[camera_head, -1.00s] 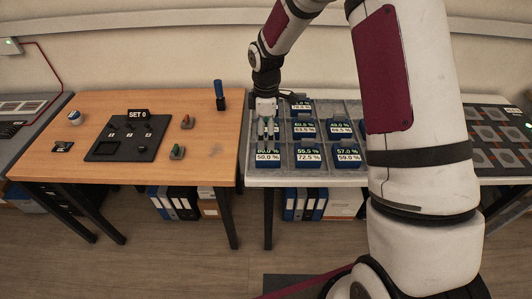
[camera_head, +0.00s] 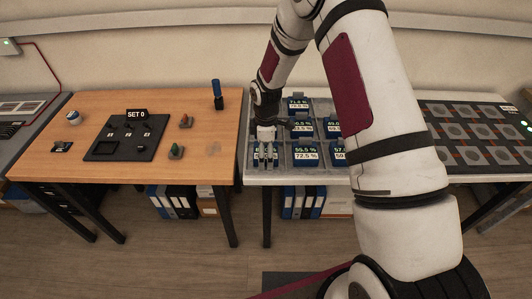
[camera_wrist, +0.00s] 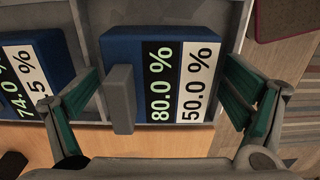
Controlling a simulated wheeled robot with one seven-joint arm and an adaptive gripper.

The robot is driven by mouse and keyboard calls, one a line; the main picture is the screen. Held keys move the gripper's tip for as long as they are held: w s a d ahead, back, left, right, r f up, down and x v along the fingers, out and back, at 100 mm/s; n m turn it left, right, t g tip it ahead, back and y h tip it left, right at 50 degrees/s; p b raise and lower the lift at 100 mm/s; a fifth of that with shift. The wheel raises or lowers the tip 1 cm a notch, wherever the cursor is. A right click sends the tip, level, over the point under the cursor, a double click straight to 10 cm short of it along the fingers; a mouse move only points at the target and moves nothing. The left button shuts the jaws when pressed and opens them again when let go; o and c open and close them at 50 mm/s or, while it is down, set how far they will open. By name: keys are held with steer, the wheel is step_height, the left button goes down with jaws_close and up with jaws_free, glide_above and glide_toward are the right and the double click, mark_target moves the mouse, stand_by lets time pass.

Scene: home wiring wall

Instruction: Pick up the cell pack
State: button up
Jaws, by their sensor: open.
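A blue cell pack (camera_wrist: 187,85) labelled 80.0 % and 50.0 % sits in a tray compartment in the middle of the wrist view. My gripper (camera_wrist: 158,100) is open, with one green-padded finger on each side of this pack. The fingers look apart from its sides; their exact height against it is hard to tell. In the head view my gripper (camera_head: 265,162) is at the front left compartment of the grey tray (camera_head: 282,140) and hides most of that pack. A grey block (camera_wrist: 122,98) shows against the pack's left part.
Another blue pack (camera_wrist: 40,68) labelled 74.0 % sits left in the wrist view. Several more packs, such as the one reading 55.5 % and 72.5 % (camera_head: 305,153), fill nearby compartments behind low dividers. A wooden table (camera_head: 205,165) with a black panel (camera_head: 128,138) stands at left.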

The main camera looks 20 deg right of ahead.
steer(key=shift+c, duration=0.3)
steer(key=c, duration=1.4)
steer(key=shift+o, duration=0.3)
steer(key=shift+r, duration=0.1)
